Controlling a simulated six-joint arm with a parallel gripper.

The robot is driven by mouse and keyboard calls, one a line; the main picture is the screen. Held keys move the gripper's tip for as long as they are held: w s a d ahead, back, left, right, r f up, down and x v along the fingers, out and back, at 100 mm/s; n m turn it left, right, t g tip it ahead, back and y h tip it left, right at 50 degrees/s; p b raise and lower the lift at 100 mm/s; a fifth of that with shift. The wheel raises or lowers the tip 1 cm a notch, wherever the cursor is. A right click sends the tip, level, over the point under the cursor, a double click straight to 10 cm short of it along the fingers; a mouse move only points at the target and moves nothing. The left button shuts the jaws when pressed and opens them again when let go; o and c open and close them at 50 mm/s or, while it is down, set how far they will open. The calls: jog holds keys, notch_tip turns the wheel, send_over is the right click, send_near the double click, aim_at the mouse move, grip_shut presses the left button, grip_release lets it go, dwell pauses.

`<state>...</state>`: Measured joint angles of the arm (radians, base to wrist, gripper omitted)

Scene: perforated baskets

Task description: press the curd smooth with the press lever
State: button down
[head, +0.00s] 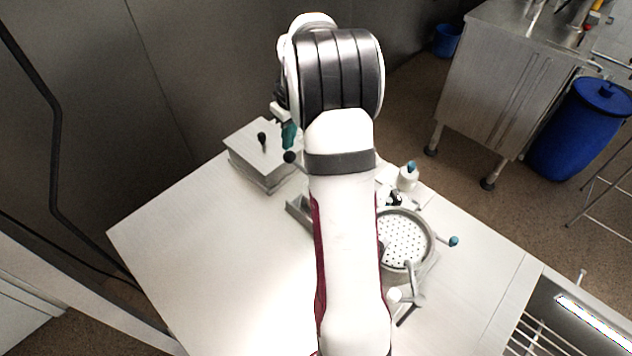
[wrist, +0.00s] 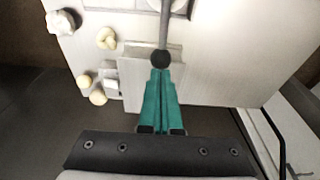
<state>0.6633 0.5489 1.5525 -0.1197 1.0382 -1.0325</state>
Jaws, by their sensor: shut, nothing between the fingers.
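My gripper (head: 289,136) is shut, its teal fingers pointing down above the back of the table. In the wrist view, its closed fingertips (wrist: 160,74) are right at the black ball knob (wrist: 160,58) of a grey lever rod (wrist: 164,25). I cannot tell whether they touch. The knob also shows just below the fingers in the head view (head: 290,157); the rod runs right behind my arm. The white perforated round basket (head: 403,238) sits right of my arm, partly hidden by it. I cannot clearly make out any curd.
A grey box (head: 262,176) with a black-knobbed lid stands left of the gripper. A white bottle (head: 408,178) with a teal cap stands behind the basket. Pale rounded pieces (wrist: 107,38) show at left in the wrist view. The front left table (head: 200,260) is clear.

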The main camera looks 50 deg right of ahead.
aim_at(290, 152)
jog(key=shift+f, duration=2.05)
jog(key=shift+r, duration=2.3)
jog(key=shift+r, duration=2.5)
